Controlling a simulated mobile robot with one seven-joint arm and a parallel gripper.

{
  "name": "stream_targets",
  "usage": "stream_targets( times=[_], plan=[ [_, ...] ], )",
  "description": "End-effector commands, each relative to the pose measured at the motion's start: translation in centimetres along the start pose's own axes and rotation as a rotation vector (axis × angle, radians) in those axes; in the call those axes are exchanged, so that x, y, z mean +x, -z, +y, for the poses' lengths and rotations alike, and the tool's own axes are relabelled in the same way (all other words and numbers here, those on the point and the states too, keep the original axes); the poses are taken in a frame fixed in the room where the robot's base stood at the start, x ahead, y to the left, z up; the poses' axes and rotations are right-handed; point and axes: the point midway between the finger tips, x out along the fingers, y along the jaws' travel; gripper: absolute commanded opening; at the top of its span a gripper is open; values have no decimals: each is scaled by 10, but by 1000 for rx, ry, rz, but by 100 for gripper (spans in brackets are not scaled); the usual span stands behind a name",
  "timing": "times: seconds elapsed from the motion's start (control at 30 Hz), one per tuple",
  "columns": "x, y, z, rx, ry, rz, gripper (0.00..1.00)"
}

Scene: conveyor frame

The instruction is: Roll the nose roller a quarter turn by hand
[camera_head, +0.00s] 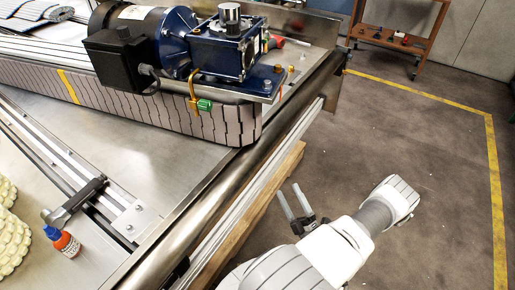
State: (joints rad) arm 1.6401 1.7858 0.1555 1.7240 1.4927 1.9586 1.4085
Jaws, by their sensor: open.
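A long shiny steel bar, seemingly the nose roller (228,180), runs diagonally along the conveyor's near right edge, from the lower middle up toward the upper right. Its surface looks smooth, and I cannot tell whether it has turned. My gripper (289,190) is to the right of it, past the frame rail. The two grey fingers are apart, empty and point up and left. They appear clear of the roller, with a gap between.
A blue gear motor (220,50) sits above the slatted belt (110,97). A wooden beam (255,207) runs under the rail. The floor at the right is open, up to an orange cart (398,40).

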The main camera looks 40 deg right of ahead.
Motion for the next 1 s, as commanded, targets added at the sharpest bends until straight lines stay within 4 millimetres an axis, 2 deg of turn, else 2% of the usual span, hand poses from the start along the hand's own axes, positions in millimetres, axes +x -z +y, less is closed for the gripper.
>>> stream_targets(
  times=[0.17,0.7,0.83,1.0],
  plan=[
    [24,1,0,1,0,3,100],
    [138,2,0,-1,0,7,100],
    [156,1,-1,-1,1,6,100],
    [169,2,0,1,1,5,100]
  ],
)
